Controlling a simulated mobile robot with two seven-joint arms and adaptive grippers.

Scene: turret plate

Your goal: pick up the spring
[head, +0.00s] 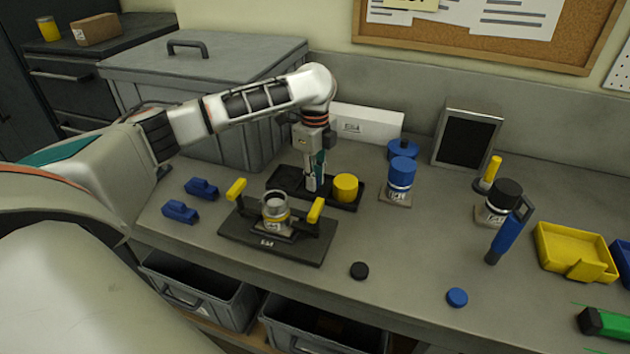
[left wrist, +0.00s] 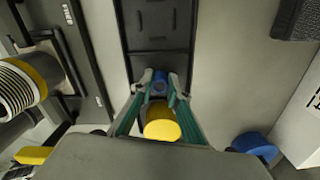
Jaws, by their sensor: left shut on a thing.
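My left gripper (head: 313,186) reaches down over a black tray (head: 287,184), left of a yellow cap (head: 345,187). In the left wrist view, the left gripper (left wrist: 160,84) has its fingertips closed on a small blue round piece (left wrist: 159,80), which I take to be the spring. Its coils are too small to make out. The yellow cap (left wrist: 162,124) shows between the fingers, nearer the wrist camera. The piece is low over the tray; I cannot tell whether it touches it. The right gripper is not in view.
A black plate (head: 250,240) with yellow handles and a silver cylinder (head: 275,208) stands in front of the tray. Two blue blocks (head: 180,211) lie left. A blue-topped jar (head: 402,172) stands right. A grey bin (head: 220,140) is behind.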

